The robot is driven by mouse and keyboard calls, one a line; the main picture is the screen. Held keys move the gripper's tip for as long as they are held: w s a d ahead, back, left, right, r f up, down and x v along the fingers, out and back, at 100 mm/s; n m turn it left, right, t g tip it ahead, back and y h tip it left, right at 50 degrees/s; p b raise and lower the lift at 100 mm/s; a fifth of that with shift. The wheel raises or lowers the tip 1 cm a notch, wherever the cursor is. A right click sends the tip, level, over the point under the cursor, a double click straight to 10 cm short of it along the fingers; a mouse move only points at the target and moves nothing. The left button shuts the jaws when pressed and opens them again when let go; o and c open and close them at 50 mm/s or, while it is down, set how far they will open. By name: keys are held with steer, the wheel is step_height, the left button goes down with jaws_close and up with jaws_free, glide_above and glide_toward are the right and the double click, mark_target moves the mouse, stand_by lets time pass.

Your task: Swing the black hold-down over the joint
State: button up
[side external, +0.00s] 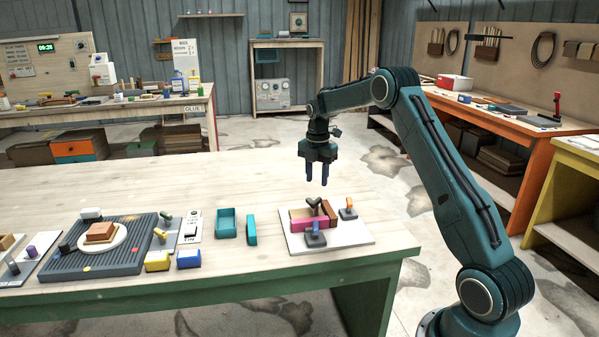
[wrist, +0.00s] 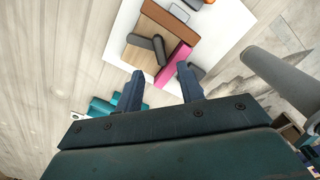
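The black hold-down (side external: 314,203) stands over the wooden pieces on a white board (side external: 362,239); in the wrist view it is a dark bar (wrist: 157,48) over a pale wood block (wrist: 139,57). A pink strip (side external: 304,224) lies along one side of the block; it also shows in the wrist view (wrist: 174,66). A brown strip (wrist: 165,18) lies on another side. I cannot tell where the joint is. My gripper (side external: 317,183) is above the board, fingers pointing down, apart and empty. In the wrist view its fingers (wrist: 161,70) show just short of the hold-down.
The table behind the board is clear.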

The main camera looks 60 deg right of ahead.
mark_target(316, 200)
step_height(316, 200, down, 7)
steer(key=shift+f, duration=0.2)
stand_by(0.3)
jaws_close()
